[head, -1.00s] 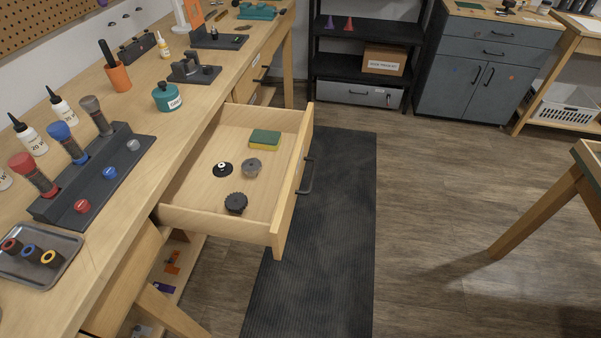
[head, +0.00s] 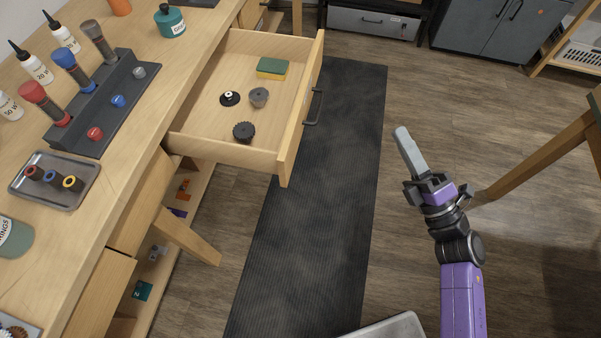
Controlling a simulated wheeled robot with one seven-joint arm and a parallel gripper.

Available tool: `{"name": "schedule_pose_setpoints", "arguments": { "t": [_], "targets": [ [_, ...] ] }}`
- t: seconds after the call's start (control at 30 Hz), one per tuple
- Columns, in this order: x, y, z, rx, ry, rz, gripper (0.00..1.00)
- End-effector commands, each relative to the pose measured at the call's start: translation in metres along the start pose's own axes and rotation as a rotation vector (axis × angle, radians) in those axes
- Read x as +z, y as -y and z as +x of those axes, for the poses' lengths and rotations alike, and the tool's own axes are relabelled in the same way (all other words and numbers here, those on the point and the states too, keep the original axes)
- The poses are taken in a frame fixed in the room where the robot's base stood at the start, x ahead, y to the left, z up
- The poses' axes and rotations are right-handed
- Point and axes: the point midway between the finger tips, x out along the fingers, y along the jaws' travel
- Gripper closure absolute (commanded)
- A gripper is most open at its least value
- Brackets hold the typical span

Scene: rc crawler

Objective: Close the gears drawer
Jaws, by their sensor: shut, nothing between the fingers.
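The open wooden drawer (head: 222,152) juts out from the workbench, with a dark handle (head: 313,106) on its front panel. Inside lie a dark toothed gear (head: 243,131), a grey gear-like part (head: 259,97), a black disc (head: 229,98) and a green and yellow sponge (head: 271,68). I cannot read a label on the drawer. My gripper (head: 404,140) is shut and empty, held to the right of the drawer front, apart from it, above the floor.
The workbench (head: 135,190) runs along the left, carrying a tool rack (head: 100,105), bottles and a metal tray (head: 52,192). A dark mat (head: 310,220) lies between bench and gripper. A wooden table leg (head: 535,155) stands at right. The floor between is clear.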

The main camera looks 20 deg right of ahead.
Motion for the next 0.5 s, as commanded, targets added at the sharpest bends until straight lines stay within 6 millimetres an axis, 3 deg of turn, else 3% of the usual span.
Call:
{"name": "schedule_pose_setpoints", "arguments": {
  "t": [0.1,0.23,0.4,0.5],
  "targets": [
    [0.002,0.027,0.021,0.016,-0.162,-0.324,1.0],
    [-0.014,0.065,0.024,0.055,-0.392,-0.652,1.0],
    [-0.059,0.108,-0.013,0.167,-0.684,-0.902,1.0],
    [-0.086,0.118,-0.041,0.251,-0.801,-0.974,1.0]
  ]
}}
